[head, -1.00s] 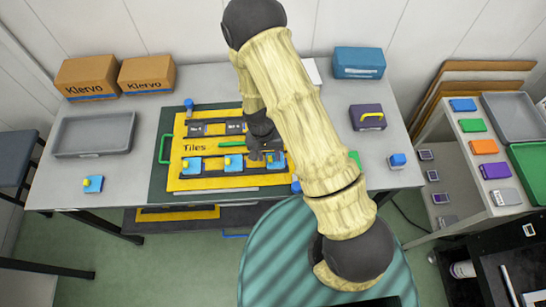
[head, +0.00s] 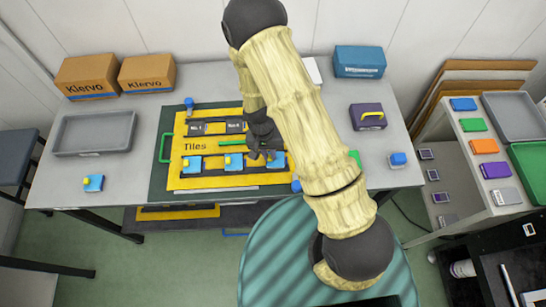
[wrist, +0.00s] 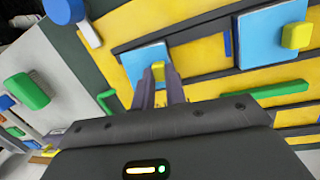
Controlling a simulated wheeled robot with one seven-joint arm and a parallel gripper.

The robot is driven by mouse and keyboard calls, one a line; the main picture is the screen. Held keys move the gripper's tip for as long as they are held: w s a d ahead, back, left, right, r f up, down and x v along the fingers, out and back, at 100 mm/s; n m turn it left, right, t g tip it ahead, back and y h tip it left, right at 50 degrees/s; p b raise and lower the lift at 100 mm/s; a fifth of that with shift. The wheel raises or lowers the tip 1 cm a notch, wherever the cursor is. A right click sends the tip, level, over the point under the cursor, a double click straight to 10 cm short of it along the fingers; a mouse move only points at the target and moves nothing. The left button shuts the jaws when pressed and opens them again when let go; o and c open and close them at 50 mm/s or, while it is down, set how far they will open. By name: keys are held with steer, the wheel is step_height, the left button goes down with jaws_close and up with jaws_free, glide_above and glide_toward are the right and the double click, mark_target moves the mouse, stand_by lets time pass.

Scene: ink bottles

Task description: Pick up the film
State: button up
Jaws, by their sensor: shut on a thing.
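Light blue square films with yellow grips sit along the lower row of the yellow "Tiles" board (head: 215,177). The rightmost film (head: 278,160) is partly hidden behind my gripper (head: 263,155) in the head view. In the wrist view, my gripper (wrist: 160,80) has its two fingers closed on the yellow grip of one blue film (wrist: 144,60). That film appears to lie at the board, and I cannot tell whether it is lifted. Another blue film (wrist: 270,36) with a yellow grip lies to its right in the wrist view.
A green bar (head: 230,142) lies across the board's middle. A purple box (head: 366,118) and a blue box (head: 359,62) stand at the right.

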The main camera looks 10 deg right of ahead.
mark_target(270, 156)
step_height(270, 156, up, 10)
steer(key=b, duration=0.2)
stand_by(0.6)
steer(key=shift+d, duration=0.1)
stand_by(0.5)
